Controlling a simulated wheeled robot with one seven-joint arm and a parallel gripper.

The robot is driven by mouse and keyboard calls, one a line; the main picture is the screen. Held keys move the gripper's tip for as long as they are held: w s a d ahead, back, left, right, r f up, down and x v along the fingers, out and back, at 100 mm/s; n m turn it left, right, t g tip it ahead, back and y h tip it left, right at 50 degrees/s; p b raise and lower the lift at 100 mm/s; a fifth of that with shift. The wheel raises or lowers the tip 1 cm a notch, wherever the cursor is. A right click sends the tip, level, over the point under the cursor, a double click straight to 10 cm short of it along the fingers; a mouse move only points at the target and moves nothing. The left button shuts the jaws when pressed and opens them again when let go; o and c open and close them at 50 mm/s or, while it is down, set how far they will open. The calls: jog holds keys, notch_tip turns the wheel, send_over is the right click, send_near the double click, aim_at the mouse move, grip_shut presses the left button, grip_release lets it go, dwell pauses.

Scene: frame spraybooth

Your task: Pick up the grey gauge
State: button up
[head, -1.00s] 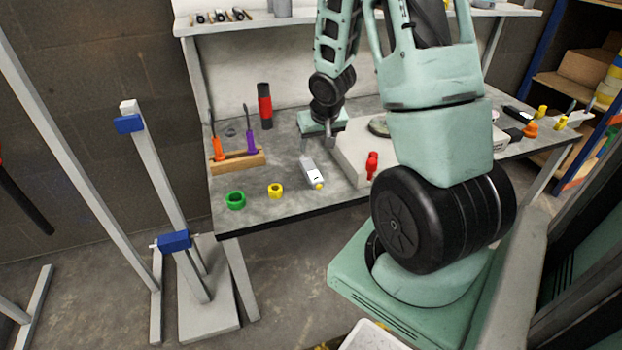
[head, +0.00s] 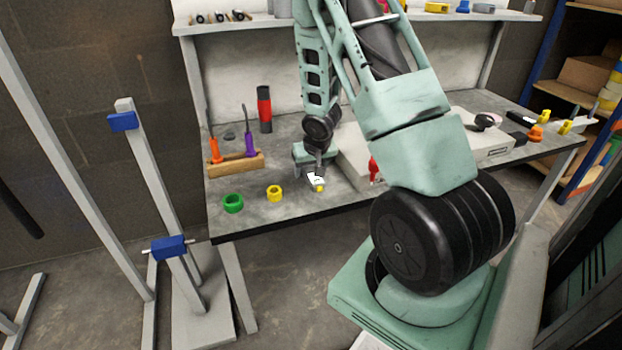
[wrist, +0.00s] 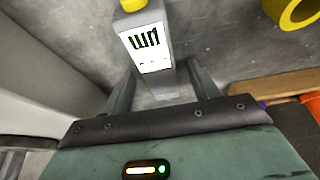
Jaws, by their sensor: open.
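The grey gauge (head: 316,180) lies on the workbench near its front edge. It has a white label with dark marks and a yellow end. In the wrist view the gauge (wrist: 148,45) runs down between the two fingers of my gripper (wrist: 162,75), with a gap visible on each side. My gripper (head: 315,167) is open, low over the bench at the gauge's far end. In the head view the gripper hides that end of the gauge. I cannot tell the exact height of the fingertips above the bench.
A pale block (head: 352,160) stands close to the right, with a red item (head: 374,170) partly hidden by my arm. To the left are a yellow ring (head: 274,193), a green ring (head: 233,203) and a wooden screwdriver rack (head: 236,166). The bench between rack and gauge is clear.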

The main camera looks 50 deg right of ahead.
aim_at(311, 170)
jog(key=c, duration=1.1)
jog(key=shift+r+p, duration=2.45)
jog(key=shift+r, duration=2.6)
jog(key=shift+c, duration=0.2)
